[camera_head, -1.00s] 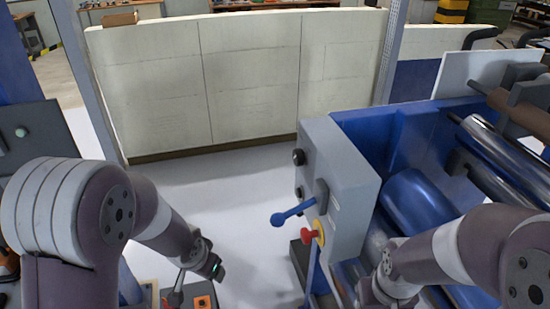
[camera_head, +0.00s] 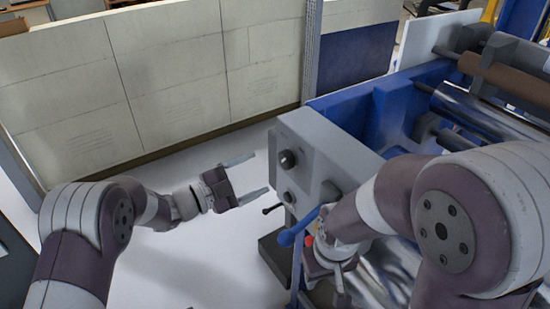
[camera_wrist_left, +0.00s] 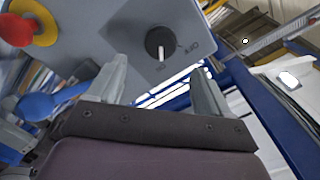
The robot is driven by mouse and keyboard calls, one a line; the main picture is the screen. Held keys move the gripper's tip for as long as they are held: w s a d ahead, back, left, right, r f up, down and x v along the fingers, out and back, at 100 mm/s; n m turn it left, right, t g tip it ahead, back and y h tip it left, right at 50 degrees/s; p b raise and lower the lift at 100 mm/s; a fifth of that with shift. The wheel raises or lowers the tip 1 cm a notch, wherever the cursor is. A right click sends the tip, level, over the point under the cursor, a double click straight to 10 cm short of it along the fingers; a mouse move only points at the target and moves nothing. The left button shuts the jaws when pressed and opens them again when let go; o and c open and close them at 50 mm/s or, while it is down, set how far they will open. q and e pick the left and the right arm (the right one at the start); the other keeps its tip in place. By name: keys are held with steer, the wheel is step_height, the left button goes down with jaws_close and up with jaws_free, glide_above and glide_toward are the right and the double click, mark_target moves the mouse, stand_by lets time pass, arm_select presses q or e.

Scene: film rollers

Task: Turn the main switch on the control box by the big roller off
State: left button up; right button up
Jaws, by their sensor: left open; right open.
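The grey control box (camera_head: 325,165) stands beside the machine. Its main switch (camera_head: 287,159), a round black knob, sits high on its face. In the left wrist view the switch (camera_wrist_left: 160,43) has a white pointer aimed down the picture; small labels lie below and right of it, too small to read surely. My left gripper (camera_head: 250,177) is open and empty, fingers pointed at the box face, just left of the switch and apart from it. In the left wrist view the switch appears between and beyond the fingers. My right gripper (camera_head: 325,285) is low by the box, partly hidden by its wrist.
A blue-knobbed lever (camera_head: 287,238) sticks out low on the box, with a small black lever (camera_head: 272,209) above it. A red button (camera_wrist_left: 16,29) on a yellow plate shows in the left wrist view. A pale wall (camera_head: 180,85) stands behind; the floor between is clear.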

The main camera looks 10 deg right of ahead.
mark_target(282, 162)
arm_select(q)
steer(key=x, duration=0.2)
steer(key=p+x, duration=0.1)
steer(key=x, duration=0.1)
steer(key=shift+w+r, duration=0.1)
steer(key=shift+w, duration=0.25)
steer(key=d+p, duration=0.1)
steer(key=d, duration=0.2)
steer(key=shift+w+d, duration=0.1)
steer(key=shift+d, duration=0.1)
steer(key=shift+w+a, duration=0.2)
steer(key=shift+w, duration=0.1)
steer(key=shift+s+d, duration=0.1)
steer(key=c, duration=1.1)
steer(key=shift+o, duration=0.2)
